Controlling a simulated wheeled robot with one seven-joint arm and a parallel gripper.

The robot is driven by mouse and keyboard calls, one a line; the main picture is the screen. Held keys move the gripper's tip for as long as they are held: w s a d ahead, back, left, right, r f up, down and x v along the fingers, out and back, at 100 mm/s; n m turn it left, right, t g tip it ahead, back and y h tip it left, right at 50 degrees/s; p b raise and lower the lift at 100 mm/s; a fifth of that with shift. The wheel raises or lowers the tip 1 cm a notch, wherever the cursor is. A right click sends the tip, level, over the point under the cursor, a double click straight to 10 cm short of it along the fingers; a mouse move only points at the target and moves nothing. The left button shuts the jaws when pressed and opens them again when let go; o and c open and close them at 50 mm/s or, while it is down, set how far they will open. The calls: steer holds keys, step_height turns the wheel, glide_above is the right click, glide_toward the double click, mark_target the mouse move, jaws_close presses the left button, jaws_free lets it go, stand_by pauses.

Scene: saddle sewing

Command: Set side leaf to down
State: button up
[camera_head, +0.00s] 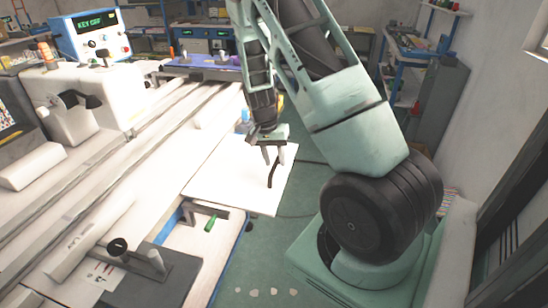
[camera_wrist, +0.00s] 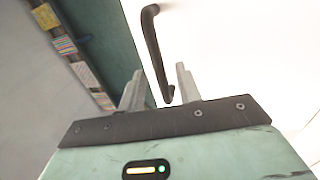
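The side leaf (camera_head: 225,183) is a flat white panel extending from the right side of the long white machine bed, looking about level. A dark bar handle (camera_head: 272,174) is on it near its right edge. My gripper (camera_head: 274,150) is over the leaf at the handle, fingers pointing down. In the wrist view my gripper (camera_wrist: 159,82) is open, with a finger to each side of the black handle (camera_wrist: 152,45). The handle's lower end shows in the gap between the fingers. I cannot tell whether either finger touches it. The white leaf (camera_wrist: 215,35) fills the upper right there.
A green-handled lever (camera_head: 210,223) sits under the bed, in front of the leaf. A dark plate with a knob (camera_head: 118,247) is at the lower left. Green floor (camera_head: 265,255) is open below the leaf. A blue shelf rack (camera_head: 405,60) stands at the back right.

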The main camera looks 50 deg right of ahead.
jaws_close()
steer(key=shift+f, duration=0.1)
